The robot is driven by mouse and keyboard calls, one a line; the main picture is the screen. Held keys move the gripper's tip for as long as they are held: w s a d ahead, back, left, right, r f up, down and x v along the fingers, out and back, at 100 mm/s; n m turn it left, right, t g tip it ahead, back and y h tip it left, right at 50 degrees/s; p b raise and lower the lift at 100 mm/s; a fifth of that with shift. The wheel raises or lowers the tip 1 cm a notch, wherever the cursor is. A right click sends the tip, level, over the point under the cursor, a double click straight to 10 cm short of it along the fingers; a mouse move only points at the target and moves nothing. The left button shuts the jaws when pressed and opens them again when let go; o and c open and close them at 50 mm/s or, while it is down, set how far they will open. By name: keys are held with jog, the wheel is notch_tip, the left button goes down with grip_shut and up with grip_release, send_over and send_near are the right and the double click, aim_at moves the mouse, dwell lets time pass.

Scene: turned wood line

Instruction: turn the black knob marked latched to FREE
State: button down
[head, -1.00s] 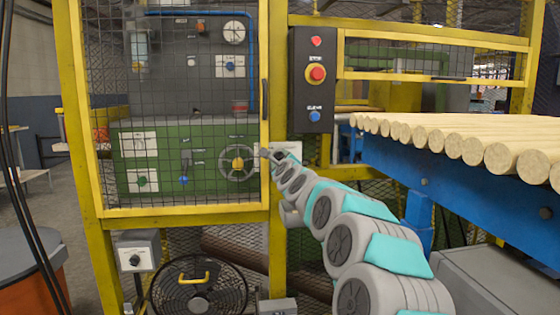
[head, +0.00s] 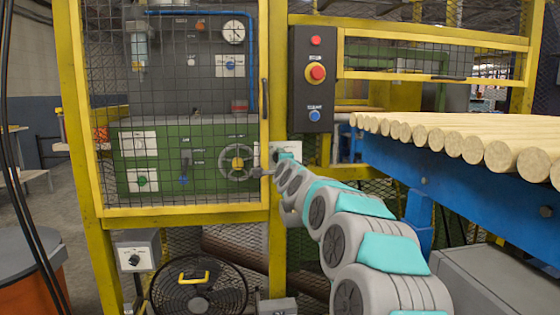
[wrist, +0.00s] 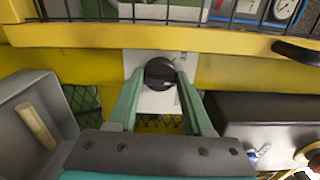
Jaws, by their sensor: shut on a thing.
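The black knob (wrist: 160,73) sits on a white plate (wrist: 134,62) on the yellow post. In the wrist view my gripper (wrist: 162,77) has its two teal fingers on either side of the knob, shut on it. The marking on the plate and the knob's pointer are too small to read. In the head view the plate (head: 293,147) shows behind the end of my arm, and my gripper (head: 286,157) is small there. My arm hides the knob in that view.
A yellow mesh cage door (head: 180,212) with a black handle (head: 264,98) stands left of the post. A black button box (head: 312,80) is above the plate. A blue rack (head: 450,185) of wooden rods is at right. A grey box with another knob (head: 134,259) is lower left.

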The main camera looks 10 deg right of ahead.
jog(key=n+b, duration=0.1)
jog(key=n, duration=0.8)
jog(key=shift+f, duration=0.1)
jog(key=shift+n, duration=0.3)
dwell(0.4)
jog(key=c, duration=0.6)
grip_release()
jog(key=shift+s, duration=0.1)
jog(key=s, duration=0.7)
jog(key=shift+s+b, duration=0.3)
jog(key=shift+b, duration=0.1)
